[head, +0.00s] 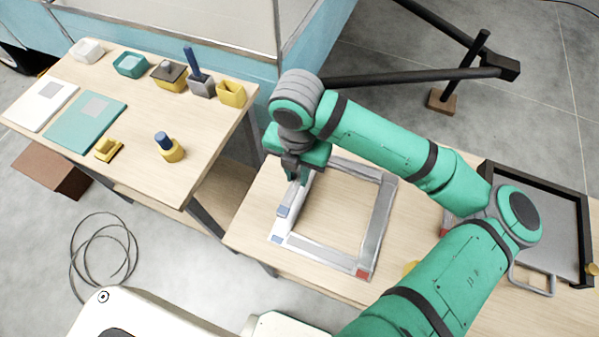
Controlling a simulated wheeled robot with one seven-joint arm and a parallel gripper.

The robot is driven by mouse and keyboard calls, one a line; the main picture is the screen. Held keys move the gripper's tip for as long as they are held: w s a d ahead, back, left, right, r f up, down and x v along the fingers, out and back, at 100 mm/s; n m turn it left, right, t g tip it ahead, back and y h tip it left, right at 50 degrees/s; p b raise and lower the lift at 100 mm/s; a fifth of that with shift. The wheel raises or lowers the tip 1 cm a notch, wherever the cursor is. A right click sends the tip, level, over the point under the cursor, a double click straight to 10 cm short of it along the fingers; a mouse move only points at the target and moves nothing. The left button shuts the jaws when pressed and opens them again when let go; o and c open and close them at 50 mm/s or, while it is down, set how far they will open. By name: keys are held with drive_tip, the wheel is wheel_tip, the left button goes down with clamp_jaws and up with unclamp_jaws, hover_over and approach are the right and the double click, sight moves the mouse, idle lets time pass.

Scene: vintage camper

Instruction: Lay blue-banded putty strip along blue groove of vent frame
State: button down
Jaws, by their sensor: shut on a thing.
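The vent frame (378,215) is a square grey and white frame lying flat on the right-hand wooden bench. A blue mark (277,239) shows at its near left corner, and a red mark (362,273) shows at its near right corner. My gripper (297,180) points down over the frame's left side and is shut on a small pale putty strip (285,208) with bluish parts. The strip lies roughly in line with that left side. The gripper hides part of the strip and the far left corner. I cannot tell whether the strip touches the groove.
A dark-rimmed grey tray (545,225) stands at the bench's right. The left table (150,95) holds several small boxes, two flat boards and a yellow pot with a blue top (168,147). A gap separates the tables. The frame's middle is bare wood.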

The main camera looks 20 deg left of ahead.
idle(0.3)
drive_tip(key=shift+f, duration=2.9)
drive_tip(key=shift+f, duration=0.45)
drive_tip(key=c, duration=1.5)
unclamp_jaws()
drive_tip(key=shift+c, duration=0.2)
drive_tip(key=shift+r, duration=0.1)
wheel_tip(320, 180, up, 11)
drive_tip(key=shift+f, duration=0.2)
